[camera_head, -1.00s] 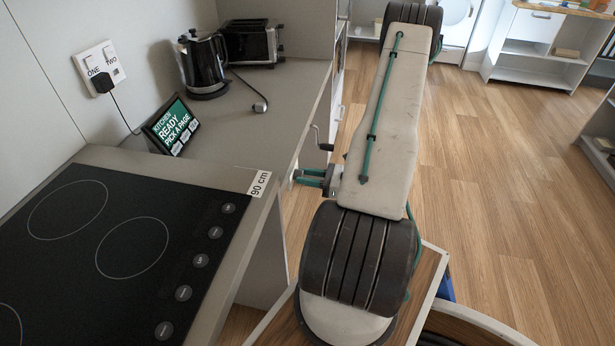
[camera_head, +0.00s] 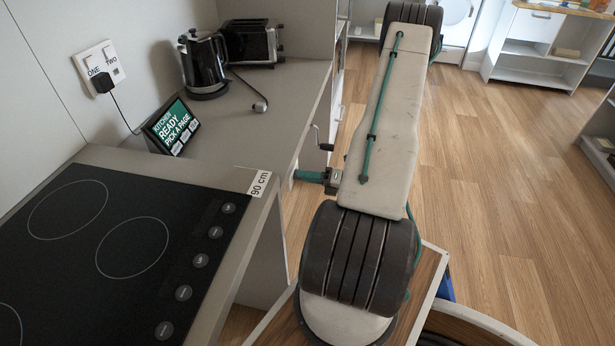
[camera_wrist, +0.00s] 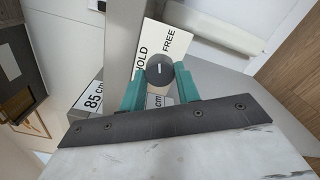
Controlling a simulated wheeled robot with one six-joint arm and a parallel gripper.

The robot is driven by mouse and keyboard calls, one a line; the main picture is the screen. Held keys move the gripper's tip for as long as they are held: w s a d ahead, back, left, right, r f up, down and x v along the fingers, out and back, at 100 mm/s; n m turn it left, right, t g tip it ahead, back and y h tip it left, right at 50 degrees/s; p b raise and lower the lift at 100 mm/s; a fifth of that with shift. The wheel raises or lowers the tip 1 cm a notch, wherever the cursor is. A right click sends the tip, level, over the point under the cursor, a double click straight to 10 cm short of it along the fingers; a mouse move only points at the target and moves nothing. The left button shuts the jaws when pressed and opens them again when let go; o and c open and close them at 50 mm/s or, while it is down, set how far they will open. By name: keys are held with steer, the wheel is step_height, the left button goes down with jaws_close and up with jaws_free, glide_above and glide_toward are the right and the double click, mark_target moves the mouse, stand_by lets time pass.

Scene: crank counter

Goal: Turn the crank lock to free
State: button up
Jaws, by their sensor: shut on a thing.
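The crank lock (camera_wrist: 160,69) is a round dark knob with a short white mark, in the middle of the wrist view. Its pale label (camera_wrist: 163,42) reads HOLD, partly covered, and FREE; I cannot tell clearly which word the mark points to. My gripper (camera_wrist: 160,80) is shut on the knob, one green finger on each side. In the head view my gripper (camera_head: 309,176) reaches left to the counter's front, and the knob is hidden there. A dark crank handle (camera_head: 321,140) sticks out from the counter front just beyond my gripper.
The black hob (camera_head: 120,245) and the grey counter edge (camera_head: 262,205) lie left of my arm. A kettle (camera_head: 204,65), a toaster (camera_head: 251,42), a ladle (camera_head: 260,106) and a small sign (camera_head: 171,128) stand or lie on the counter. The wooden floor (camera_head: 500,190) at right is clear.

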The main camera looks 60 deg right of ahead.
steer(key=shift+d+m, duration=0.1)
steer(key=shift+m, duration=1.8)
steer(key=o, duration=1)
steer(key=shift+v, duration=3.9)
steer(key=shift+s, duration=0.1)
